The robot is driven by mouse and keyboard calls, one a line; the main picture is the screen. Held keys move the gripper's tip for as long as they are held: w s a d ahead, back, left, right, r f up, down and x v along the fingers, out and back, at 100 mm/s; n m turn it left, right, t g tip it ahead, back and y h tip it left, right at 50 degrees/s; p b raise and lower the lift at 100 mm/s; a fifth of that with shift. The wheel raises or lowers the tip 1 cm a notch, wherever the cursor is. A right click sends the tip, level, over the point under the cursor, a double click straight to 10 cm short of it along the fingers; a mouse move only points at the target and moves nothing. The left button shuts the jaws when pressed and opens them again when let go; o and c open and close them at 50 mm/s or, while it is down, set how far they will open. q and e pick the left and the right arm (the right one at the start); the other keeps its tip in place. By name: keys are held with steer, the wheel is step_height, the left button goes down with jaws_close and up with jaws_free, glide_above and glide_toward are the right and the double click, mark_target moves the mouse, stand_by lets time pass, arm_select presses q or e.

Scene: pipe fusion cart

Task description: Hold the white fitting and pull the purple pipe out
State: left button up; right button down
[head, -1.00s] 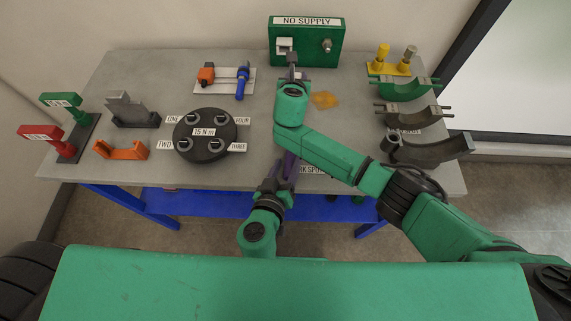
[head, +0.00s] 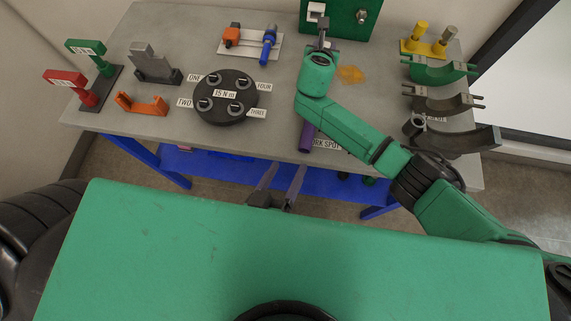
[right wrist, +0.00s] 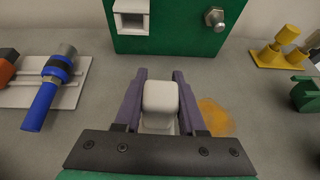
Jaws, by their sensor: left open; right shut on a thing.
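The white fitting (right wrist: 160,98) is between the fingers of my right gripper (right wrist: 160,76), which is shut on it over the table, in front of the green box. In the head view my right gripper (head: 322,38) is at the back of the table, and its arm mostly hides the fitting. The purple pipe (head: 307,136) shows below my right forearm, its near end by the front table edge. Its far part is hidden, so I cannot see whether it is in the fitting. My left gripper (head: 282,184) is open and empty, in front of the table edge, apart from the pipe.
The green box (right wrist: 180,30) stands at the back. A black disc (head: 226,100) with several posts is left of the pipe. Grey and green half-round holders (head: 455,138) are at right. An orange patch (head: 351,74) lies beside my right gripper. A blue shelf (head: 225,168) is below.

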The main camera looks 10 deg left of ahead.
steer(key=shift+s+f, duration=0.1)
steer(key=shift+f, duration=0.15)
steer(key=c, duration=0.7)
jaws_free()
steer(key=shift+o, duration=1.4)
steer(key=shift+a, duration=0.1)
steer(key=shift+r, duration=0.1)
steer(key=v, duration=1.1)
steer(key=shift+s, duration=0.3)
steer(key=shift+a+r, duration=0.1)
steer(key=shift+r, duration=0.05)
